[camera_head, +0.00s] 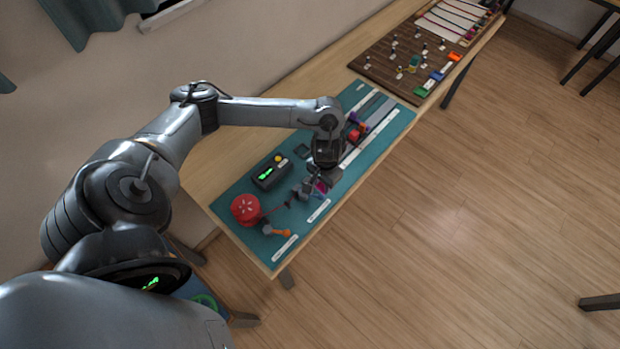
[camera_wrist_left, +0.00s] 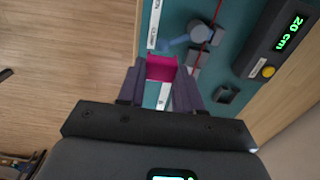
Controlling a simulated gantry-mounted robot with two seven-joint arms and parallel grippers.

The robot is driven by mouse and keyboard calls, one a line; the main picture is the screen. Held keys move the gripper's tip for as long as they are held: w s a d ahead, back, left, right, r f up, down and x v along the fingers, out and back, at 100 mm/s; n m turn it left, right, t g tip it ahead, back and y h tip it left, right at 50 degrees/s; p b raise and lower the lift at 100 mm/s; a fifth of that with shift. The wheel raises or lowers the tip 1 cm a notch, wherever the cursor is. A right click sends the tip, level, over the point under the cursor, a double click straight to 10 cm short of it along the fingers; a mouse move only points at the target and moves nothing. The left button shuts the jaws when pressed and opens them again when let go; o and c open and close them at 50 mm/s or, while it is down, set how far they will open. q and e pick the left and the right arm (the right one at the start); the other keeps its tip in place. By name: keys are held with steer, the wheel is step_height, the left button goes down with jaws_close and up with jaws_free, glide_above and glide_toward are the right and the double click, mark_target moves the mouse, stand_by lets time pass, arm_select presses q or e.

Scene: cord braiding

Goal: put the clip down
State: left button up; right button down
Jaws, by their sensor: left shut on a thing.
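The clip (camera_wrist_left: 161,68) is magenta and sits between the two fingers of my left gripper (camera_wrist_left: 160,78) in the left wrist view. The fingers are shut on its sides. In the head view my left gripper (camera_head: 325,177) is over the teal mat (camera_head: 337,194), and a bit of magenta shows beside it. A white label strip lies just below the clip in the wrist view. I cannot tell whether the clip touches the mat. My right gripper is in neither view.
A dark box with a green readout (camera_head: 271,172), a red spool (camera_head: 245,208) and an orange piece (camera_head: 277,231) are on the mat. A grey fixture with a red cord (camera_wrist_left: 201,33) is close to the clip. A pegged brown board (camera_head: 390,62) stands farther along the table.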

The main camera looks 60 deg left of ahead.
arm_select(q)
steer(key=a+f+b, duration=0.1)
steer(key=a, duration=0.1)
steer(key=a+f+b, duration=0.1)
steer(key=a+f, duration=0.1)
steer(key=a, duration=0.1)
steer(key=a+f+b, duration=0.1)
steer(key=a+f, duration=0.1)
steer(key=shift+a+b, duration=0.3)
steer(key=shift+b, duration=0.05)
steer(key=shift+a+f, duration=0.15)
steer(key=shift+a, duration=0.3)
steer(key=shift+f+b, duration=0.6)
steer(key=shift+f, duration=1.4)
steer(key=shift+f, duration=0.1)
steer(key=o, duration=1.1)
